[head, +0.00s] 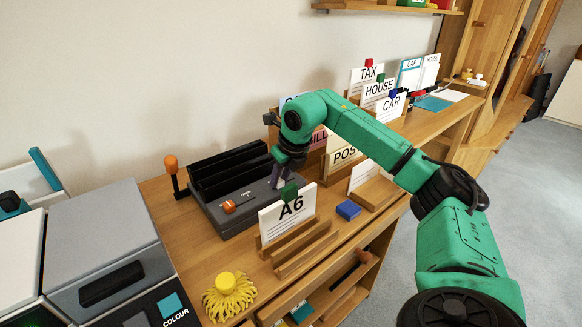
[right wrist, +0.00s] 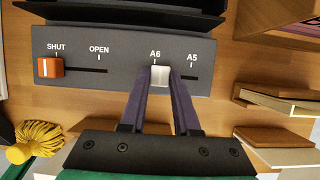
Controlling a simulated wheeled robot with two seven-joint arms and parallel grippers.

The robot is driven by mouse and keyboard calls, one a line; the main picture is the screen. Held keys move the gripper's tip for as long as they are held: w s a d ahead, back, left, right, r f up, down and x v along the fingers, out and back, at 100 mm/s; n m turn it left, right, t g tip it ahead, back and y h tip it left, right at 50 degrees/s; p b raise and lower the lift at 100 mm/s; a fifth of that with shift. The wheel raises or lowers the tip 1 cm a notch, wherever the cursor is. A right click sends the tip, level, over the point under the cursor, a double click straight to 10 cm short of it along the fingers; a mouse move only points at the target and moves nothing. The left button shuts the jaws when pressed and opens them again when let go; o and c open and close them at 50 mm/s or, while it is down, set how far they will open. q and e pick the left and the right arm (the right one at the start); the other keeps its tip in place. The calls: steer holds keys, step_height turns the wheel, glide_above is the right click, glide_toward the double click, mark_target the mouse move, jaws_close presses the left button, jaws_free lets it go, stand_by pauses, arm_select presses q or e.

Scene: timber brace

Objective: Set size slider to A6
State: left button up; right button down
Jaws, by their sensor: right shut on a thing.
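The dark grey machine (head: 232,205) sits on the wooden bench, and its front panel (right wrist: 120,50) fills the top of the right wrist view. The size slider is a pale square knob (right wrist: 160,76) in a slot; it stands just under the A6 mark, with A5 to its right. My right gripper (right wrist: 160,90) is shut on this knob, one purple-grey finger on each side. In the head view my right gripper (head: 277,178) reaches down to the panel and hides the knob. My left gripper is not in view.
An orange slider knob (right wrist: 50,68) stands under SHUT on the same panel. A white A6 card (head: 288,214) stands in a wooden holder in front of the machine. A blue block (head: 348,210) and a yellow brush (head: 228,296) lie nearby. An orange-topped lever (head: 171,165) rises at left.

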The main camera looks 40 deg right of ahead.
steer(key=shift+w+a, duration=0.1)
steer(key=shift+a, duration=0.5)
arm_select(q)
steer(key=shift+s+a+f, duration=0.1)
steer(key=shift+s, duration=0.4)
arm_select(e)
steer(key=c, duration=1)
jaws_free()
steer(key=o, duration=0.4)
steer(key=shift+a, duration=0.15)
steer(key=shift+c, duration=0.2)
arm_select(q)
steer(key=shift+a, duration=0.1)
